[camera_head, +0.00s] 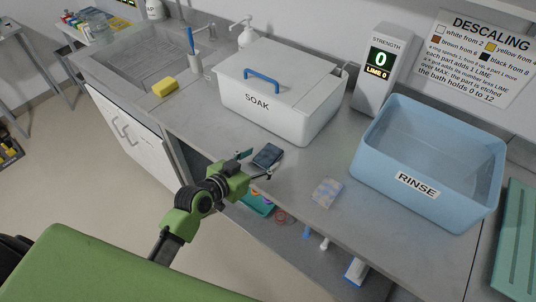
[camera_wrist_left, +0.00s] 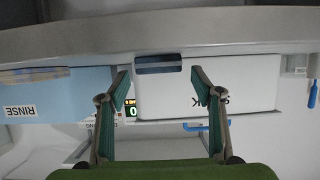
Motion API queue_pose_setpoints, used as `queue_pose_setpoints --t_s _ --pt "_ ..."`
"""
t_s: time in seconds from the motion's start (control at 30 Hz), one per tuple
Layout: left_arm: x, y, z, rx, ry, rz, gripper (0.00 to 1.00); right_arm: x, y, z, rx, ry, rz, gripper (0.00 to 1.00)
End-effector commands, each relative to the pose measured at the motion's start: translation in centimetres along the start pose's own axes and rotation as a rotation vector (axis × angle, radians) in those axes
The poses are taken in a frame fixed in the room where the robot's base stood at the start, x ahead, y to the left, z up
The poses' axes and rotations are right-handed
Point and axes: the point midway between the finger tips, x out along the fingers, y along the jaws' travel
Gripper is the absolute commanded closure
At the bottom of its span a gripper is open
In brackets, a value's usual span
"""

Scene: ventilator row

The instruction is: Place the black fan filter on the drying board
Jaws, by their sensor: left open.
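A small dark, blue-black filter (camera_head: 267,155) lies flat on the grey counter near its front edge, in front of the soak box. My left gripper (camera_head: 256,165) is open at the counter's front edge, just short of the filter, with a fingertip to either side. In the left wrist view the filter (camera_wrist_left: 160,63) shows beyond and between the two spread fingers (camera_wrist_left: 158,80), with nothing held. A green ribbed board (camera_head: 515,240), likely the drying board, is at the far right of the head view, partly cut off. My right gripper is not in view.
A white lidded SOAK box (camera_head: 290,118) stands behind the filter. A blue RINSE tub (camera_head: 425,160) stands to the right, left of the board. A pale patterned packet (camera_head: 327,192) lies near the front edge. The strength display (camera_head: 380,60) reads 0.

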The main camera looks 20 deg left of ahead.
Motion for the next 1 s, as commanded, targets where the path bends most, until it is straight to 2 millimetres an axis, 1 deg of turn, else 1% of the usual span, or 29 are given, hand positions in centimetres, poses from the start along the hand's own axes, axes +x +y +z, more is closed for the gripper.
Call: queue_pose_setpoints --t_s 0.03,0.1,0.2,0.3,0.5,0.53,0.63,0.67,0.77,0.8,1.0 --pt "0.7 0.1 -0.4 -0.003 0.000 0.001 0.40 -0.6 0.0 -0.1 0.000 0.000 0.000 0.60" --pt "1.6 0.1 -0.3 -0.003 0.001 0.000 0.40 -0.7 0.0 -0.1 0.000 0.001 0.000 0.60" --pt "2.6 0.0 -0.2 -0.001 0.000 -0.001 0.40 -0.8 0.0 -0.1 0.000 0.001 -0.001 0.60" --pt "3.0 0.0 -0.1 0.000 0.000 -0.001 0.40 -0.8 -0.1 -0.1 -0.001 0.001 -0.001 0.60" --pt "3.0 0.0 0.0 0.000 -0.001 -0.001 0.40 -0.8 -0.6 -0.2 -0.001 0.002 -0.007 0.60" --pt "3.0 0.0 0.0 0.000 -0.001 -0.001 0.45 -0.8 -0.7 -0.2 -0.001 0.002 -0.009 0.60" --pt "3.0 0.0 0.0 0.000 -0.001 -0.001 0.71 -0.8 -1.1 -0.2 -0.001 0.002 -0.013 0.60" --pt "3.0 0.0 0.0 0.000 -0.001 -0.001 0.75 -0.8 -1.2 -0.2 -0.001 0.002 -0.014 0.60" --pt "3.0 0.0 0.0 0.000 -0.001 -0.001 0.75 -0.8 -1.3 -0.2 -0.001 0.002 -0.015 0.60" --pt "3.0 0.0 -0.1 0.000 0.000 -0.001 0.78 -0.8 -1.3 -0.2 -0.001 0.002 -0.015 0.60" --pt "3.0 0.0 -0.1 0.000 0.000 -0.001 0.78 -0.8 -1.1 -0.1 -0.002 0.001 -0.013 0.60"
